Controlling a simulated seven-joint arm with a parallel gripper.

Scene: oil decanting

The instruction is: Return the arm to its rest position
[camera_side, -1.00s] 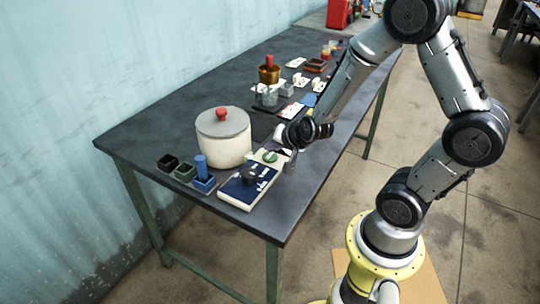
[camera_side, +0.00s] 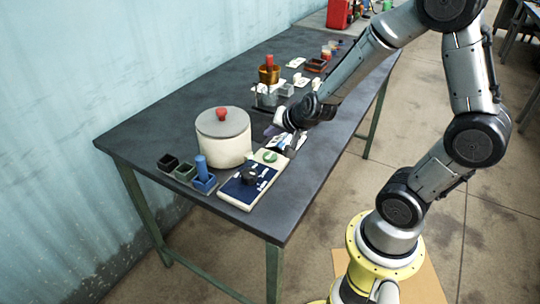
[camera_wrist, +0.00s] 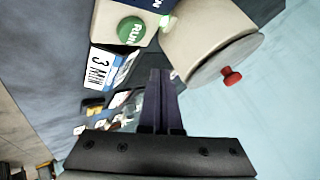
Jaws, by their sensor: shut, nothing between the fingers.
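My gripper (camera_side: 290,143) is shut and empty, above the table to the right of the white pot in the side view. In the wrist view the gripper's fingers (camera_wrist: 160,85) are together with nothing between them. The table (camera_side: 305,205) is dark grey. The blue and white control box (camera_side: 248,186) lies near the table's front, left of and below my gripper. Its green RUN button (camera_wrist: 131,31) shows in the wrist view.
The white pot (camera_side: 222,151) with a red knob stands left of my gripper. Several small bins hold a blue peg (camera_side: 201,167) at the left. A copper vessel (camera_side: 268,75) and cards stand farther back. The table's front right is bare.

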